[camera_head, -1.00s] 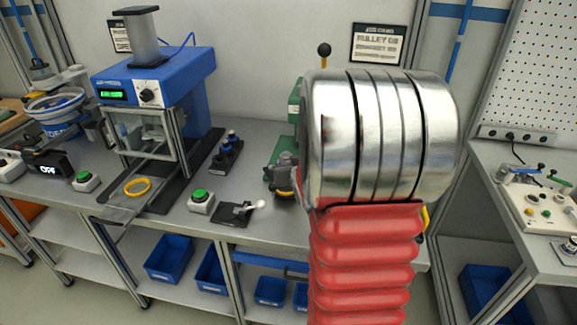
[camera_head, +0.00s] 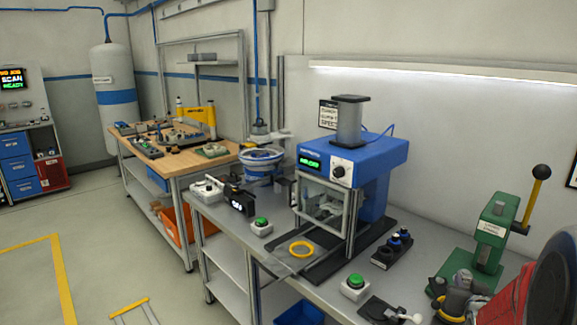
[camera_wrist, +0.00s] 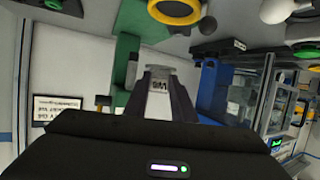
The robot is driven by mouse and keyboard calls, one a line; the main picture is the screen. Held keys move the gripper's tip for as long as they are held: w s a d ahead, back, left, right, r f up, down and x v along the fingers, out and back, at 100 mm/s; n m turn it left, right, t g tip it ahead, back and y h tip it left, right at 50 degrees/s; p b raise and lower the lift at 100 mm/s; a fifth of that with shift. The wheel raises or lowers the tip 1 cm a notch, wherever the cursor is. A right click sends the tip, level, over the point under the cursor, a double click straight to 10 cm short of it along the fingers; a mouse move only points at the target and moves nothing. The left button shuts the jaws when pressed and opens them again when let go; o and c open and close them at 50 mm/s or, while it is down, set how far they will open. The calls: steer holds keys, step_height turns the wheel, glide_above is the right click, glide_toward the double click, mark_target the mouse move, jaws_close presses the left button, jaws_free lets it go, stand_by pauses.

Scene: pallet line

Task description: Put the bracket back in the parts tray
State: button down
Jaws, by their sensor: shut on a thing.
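In the wrist view, my gripper (camera_wrist: 160,92) is shut on a small grey metal piece (camera_wrist: 157,72), which I take to be the bracket. The fingers hide much of it, and its full shape cannot be made out. A green press stands close beyond the fingers. In the head view, my red arm shows only at the right edge, and I cannot clearly make out the gripper or the bracket there. I cannot pick out the parts tray for certain in either view.
The green press (camera_head: 490,235) with a black-knobbed lever stands at right. Left of it on the grey bench are a black holder (camera_head: 392,250) with blue-topped parts, a green-button box (camera_head: 355,287) and a blue machine (camera_head: 350,158). A wooden workbench (camera_head: 150,148) stands further left, beside open floor.

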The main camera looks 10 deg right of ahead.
steer(key=w+a+f+n+y, duration=0.1)
steer(key=w+a+n+y, duration=0.1)
steer(key=a, duration=1)
steer(key=w+a+f+n+t+y, duration=0.1)
steer(key=w+a, duration=0.3)
steer(key=a, duration=0.8)
steer(key=w+a+f+n+y, duration=0.1)
steer(key=w+a+y, duration=0.3)
steer(key=a, duration=0.8)
steer(key=shift+a+f+n+t, duration=0.15)
steer(key=shift+n+t, duration=0.25)
steer(key=shift+n, duration=0.5)
steer(key=shift+w, duration=0.1)
steer(key=s+f, duration=0.5)
steer(key=f, duration=0.1)
steer(key=shift+s+f, duration=0.1)
